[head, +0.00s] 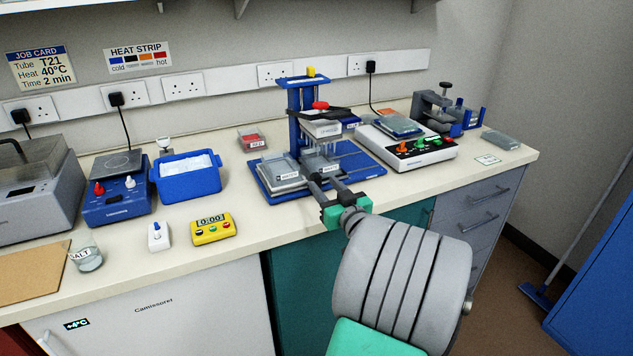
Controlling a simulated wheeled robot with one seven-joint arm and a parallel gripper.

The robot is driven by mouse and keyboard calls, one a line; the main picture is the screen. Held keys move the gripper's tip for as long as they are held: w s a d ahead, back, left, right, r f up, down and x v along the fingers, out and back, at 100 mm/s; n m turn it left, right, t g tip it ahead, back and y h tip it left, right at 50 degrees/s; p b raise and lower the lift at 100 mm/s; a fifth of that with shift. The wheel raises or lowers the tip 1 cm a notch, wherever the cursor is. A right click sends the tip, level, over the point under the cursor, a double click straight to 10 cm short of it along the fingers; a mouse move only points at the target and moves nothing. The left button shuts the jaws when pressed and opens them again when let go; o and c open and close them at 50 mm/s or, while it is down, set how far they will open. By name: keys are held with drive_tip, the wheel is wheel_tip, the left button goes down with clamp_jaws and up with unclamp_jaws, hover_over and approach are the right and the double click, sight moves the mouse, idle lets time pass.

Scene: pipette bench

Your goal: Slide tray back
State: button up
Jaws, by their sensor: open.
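The blue press-like station (368,166) stands on the bench, with a blue base, two uprights and a grey head with a red knob (320,105). A clear, grey-white tray (278,170) with a small front label sits on the left of its base. A second tray-like part (318,160) is under the head, partly hidden by my fingers. My gripper (317,172) reaches in from the front with its jaws open, its fingertips at the front of this second part. I cannot tell whether they touch it.
A blue tub (188,178) and a yellow timer (212,229) stand to the left. A white device with coloured knobs (412,148) is close on the right. A red-labelled box (252,138) sits behind left. The bench front edge is clear around my arm.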

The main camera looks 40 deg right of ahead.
sight(319, 179)
drive_tip(key=x, duration=0.5)
drive_tip(key=shift+w+p, duration=0.3)
drive_tip(key=shift+p, duration=0.1)
clamp_jaws()
idle(0.9)
